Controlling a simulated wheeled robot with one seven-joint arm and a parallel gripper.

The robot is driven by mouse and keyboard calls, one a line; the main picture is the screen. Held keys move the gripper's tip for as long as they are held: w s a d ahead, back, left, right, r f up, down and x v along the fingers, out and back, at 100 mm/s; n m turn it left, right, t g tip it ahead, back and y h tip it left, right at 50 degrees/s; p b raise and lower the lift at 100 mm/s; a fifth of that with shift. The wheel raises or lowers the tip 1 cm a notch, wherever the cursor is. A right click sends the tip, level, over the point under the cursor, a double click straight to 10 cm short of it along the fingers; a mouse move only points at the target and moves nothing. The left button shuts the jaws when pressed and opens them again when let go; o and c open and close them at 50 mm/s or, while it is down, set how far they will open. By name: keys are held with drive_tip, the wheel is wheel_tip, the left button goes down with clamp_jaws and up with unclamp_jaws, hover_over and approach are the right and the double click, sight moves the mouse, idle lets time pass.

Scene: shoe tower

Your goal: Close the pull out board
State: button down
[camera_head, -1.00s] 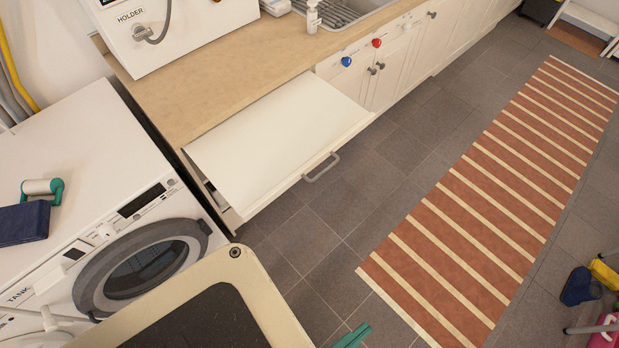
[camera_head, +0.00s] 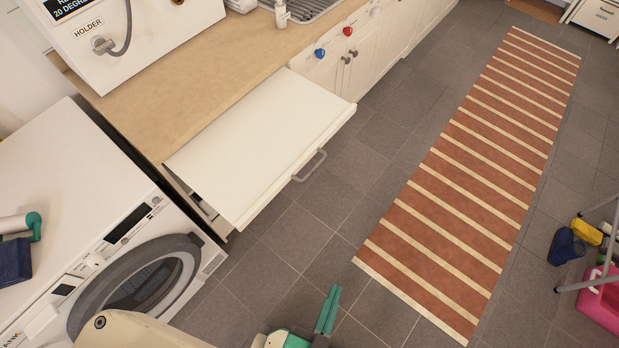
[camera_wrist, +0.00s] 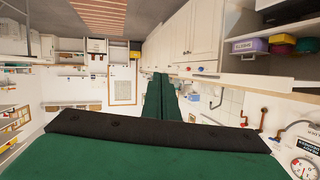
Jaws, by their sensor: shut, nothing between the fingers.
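The pull-out board (camera_head: 262,138) is a flat white panel that sticks out from under the wooden countertop, over the floor. Its front edge carries a grey bar handle (camera_head: 310,166). My gripper (camera_head: 327,310), green, shows at the bottom of the head view, over the floor and in front of the board, apart from the handle. Its fingers are together and hold nothing.
A white washing machine (camera_head: 120,235) stands left of the board. White cabinets (camera_head: 362,62) with knobs run to the right. A striped rug (camera_head: 470,180) lies on the grey tiled floor. A pink bin (camera_head: 603,298) is at the right edge. The floor before the board is clear.

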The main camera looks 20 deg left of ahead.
drive_tip(key=w+a+f+m+g+y, duration=0.3)
drive_tip(key=w+f+m, duration=0.4)
drive_tip(key=w+f, duration=0.65)
drive_tip(key=w+a+r+g+y, duration=0.1)
drive_tip(key=w+r+g+y, duration=0.15)
drive_tip(key=w+y, duration=0.4)
drive_tip(key=w+d+r+n+g+y, duration=0.2)
drive_tip(key=r+y, duration=0.1)
drive_tip(key=r, duration=0.4)
drive_tip(key=w+d+r+n+g+y, duration=0.2)
drive_tip(key=r+n+y, duration=0.1)
drive_tip(key=r, duration=0.4)
drive_tip(key=x, duration=1.3)
drive_tip(key=shift+w+a, duration=0.15)
drive_tip(key=shift+w, duration=0.15)
